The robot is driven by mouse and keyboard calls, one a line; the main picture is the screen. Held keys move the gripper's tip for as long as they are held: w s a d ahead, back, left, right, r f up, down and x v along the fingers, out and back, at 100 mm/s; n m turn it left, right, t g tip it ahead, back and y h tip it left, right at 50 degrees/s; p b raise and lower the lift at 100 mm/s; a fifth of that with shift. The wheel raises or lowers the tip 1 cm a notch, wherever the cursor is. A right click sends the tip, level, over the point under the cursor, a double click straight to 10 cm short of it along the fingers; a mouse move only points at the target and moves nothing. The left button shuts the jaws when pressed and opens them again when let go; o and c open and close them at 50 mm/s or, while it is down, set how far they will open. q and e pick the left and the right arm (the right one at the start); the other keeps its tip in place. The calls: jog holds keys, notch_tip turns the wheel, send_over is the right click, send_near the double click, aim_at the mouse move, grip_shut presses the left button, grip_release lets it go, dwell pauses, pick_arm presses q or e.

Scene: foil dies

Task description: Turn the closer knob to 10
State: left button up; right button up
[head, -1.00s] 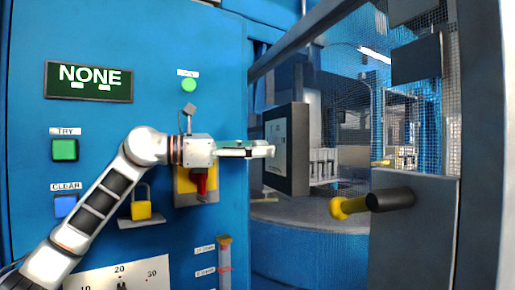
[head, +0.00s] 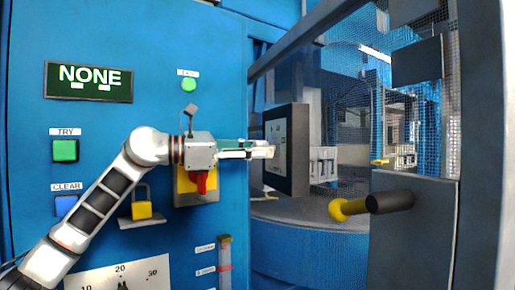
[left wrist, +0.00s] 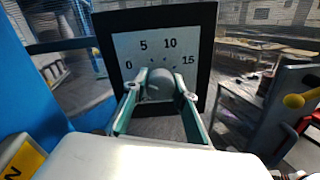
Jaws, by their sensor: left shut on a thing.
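A dark upright panel (head: 299,150) carries a pale dial plate marked 0, 5, 10 and 15, which shows face-on in the left wrist view (left wrist: 190,46). A grey round knob (left wrist: 159,84) sits at the middle of that dial. My left gripper (head: 268,151) reaches the panel from the left and is shut on this knob, one finger on each side in the left wrist view (left wrist: 161,90). The knob's pointer cannot be made out. A second dial plate (head: 96,278) marked 10, 20 and 30 is cut off at the bottom left. My right gripper is out of view.
A blue cabinet front holds a NONE display (head: 89,82), a green TRY button (head: 65,150), a blue CLEAR button (head: 66,205), a yellow padlock (head: 141,209) and a red switch (head: 202,183) below my left wrist. A mesh door with a yellow-and-black handle (head: 388,201) stands at right.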

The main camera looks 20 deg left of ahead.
pick_arm(q)
jog(key=m+p, duration=0.1)
jog(key=m, duration=0.2)
jog(key=shift+r+m, duration=0.1)
jog(key=shift+m, duration=0.2)
jog(key=m, duration=0.8)
jog(key=shift+p, duration=0.4)
jog(key=shift+m+y, duration=0.3)
jog(key=shift+m, duration=1.9)
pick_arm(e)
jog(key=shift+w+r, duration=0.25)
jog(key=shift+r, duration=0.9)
pick_arm(q)
jog(key=o, duration=1.1)
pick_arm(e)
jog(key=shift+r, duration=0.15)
pick_arm(q)
jog(key=shift+a, duration=0.1)
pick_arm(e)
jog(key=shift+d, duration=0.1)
